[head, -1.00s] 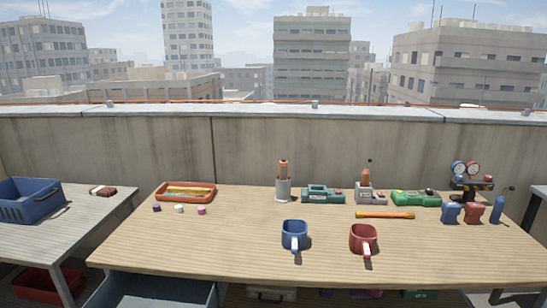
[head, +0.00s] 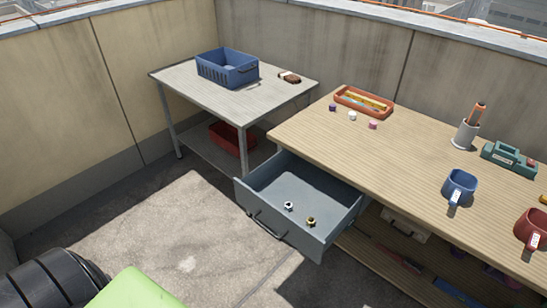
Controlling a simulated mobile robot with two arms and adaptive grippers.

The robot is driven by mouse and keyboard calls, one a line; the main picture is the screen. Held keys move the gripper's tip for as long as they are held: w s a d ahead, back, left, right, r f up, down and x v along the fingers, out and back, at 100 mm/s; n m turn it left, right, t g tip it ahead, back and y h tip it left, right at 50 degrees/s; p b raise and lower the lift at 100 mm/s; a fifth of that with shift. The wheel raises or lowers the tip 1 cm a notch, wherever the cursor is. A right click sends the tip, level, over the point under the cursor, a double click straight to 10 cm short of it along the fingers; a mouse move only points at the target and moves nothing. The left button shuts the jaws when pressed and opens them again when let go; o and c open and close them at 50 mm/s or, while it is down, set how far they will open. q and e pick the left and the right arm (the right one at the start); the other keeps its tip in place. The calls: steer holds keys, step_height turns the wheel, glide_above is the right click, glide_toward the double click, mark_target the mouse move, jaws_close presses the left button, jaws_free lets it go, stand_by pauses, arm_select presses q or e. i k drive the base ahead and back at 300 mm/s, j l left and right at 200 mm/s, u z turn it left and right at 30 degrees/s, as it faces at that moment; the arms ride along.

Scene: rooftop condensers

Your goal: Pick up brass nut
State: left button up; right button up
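The brass nut (head: 311,221) is a small dark gold ring lying on the floor of the open grey-blue drawer (head: 341,223), close to its front wall. A silvery nut (head: 289,206) lies to its left in the same drawer, apart from it. The drawer is pulled out from under the left end of the wooden workbench (head: 400,150). Neither of my grippers shows in the head view.
A metal side table (head: 190,84) holds a blue crate (head: 228,69), with a red bin (head: 226,138) on its lower shelf. A blue mug (head: 460,186) and a red mug (head: 531,228) stand on the workbench. The concrete floor before the drawer is clear.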

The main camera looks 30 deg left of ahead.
mark_target(310, 218)
steer(key=u, duration=1)
steer(key=i+j+z, duration=0.1)
steer(key=z, duration=0.3)
steer(key=j+z, duration=0.15)
steer(key=z, duration=0.25)
steer(key=i+j+z, duration=0.15)
steer(key=z, duration=0.25)
steer(key=i+j+z, duration=0.1)
steer(key=j+z, duration=0.2)
steer(key=j, duration=0.65)
steer(key=j+z, duration=0.3)
steer(key=j, duration=0.6)
steer(key=k+j+z, duration=0.1)
steer(key=j+z, duration=0.2)
steer(key=j, duration=0.65)
